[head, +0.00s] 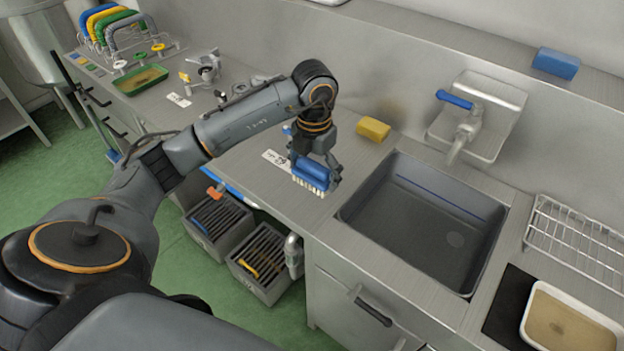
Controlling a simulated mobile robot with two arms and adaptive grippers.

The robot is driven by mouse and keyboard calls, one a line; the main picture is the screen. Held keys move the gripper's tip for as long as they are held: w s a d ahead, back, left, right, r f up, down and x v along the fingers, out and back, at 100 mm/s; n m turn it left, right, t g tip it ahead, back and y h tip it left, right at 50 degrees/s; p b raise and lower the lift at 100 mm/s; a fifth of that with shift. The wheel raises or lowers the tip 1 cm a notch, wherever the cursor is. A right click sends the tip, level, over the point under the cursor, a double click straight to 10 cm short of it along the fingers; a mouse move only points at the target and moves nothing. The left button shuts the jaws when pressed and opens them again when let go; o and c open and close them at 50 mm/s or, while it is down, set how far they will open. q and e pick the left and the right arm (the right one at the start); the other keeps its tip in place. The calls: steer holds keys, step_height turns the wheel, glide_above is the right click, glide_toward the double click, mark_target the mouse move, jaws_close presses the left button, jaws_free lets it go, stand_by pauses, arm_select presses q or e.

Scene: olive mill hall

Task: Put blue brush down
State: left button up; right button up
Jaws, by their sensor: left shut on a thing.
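The blue brush (311,173) has a blue body with pale bristles pointing down. My left gripper (318,165) is shut on it, over the steel counter (290,207) to the left of the sink. Whether the bristles touch the counter I cannot tell. A white label (275,159) with dark print lies on the counter just left of the brush. My right gripper is not in view.
A yellow sponge (373,129) lies behind the brush. The sink (425,215) is to the right, with a blue-handled tap (466,125). A wire rack (575,240) and a white tray (535,330) stand farther right. Slotted grey bins (262,270) are below the counter.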

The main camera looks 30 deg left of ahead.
arm_select(q)
steer(key=w+a+f, duration=0.1)
steer(key=w+f, duration=0.1)
steer(key=f, duration=0.1)
steer(key=w+a+f+p, duration=0.1)
steer(key=f, duration=0.1)
steer(key=shift+w+a+f, duration=0.15)
steer(key=shift+a+f, duration=0.05)
steer(key=shift+a, duration=0.15)
step_height(320, 180, down, 3)
steer(key=shift+p, duration=0.85)
steer(key=shift+w+f, duration=0.1)
steer(key=shift+f, duration=0.1)
steer(key=shift+f, duration=0.1)
steer(key=shift+f+b, duration=0.15)
steer(key=shift+b, duration=0.15)
steer(key=o, duration=1)
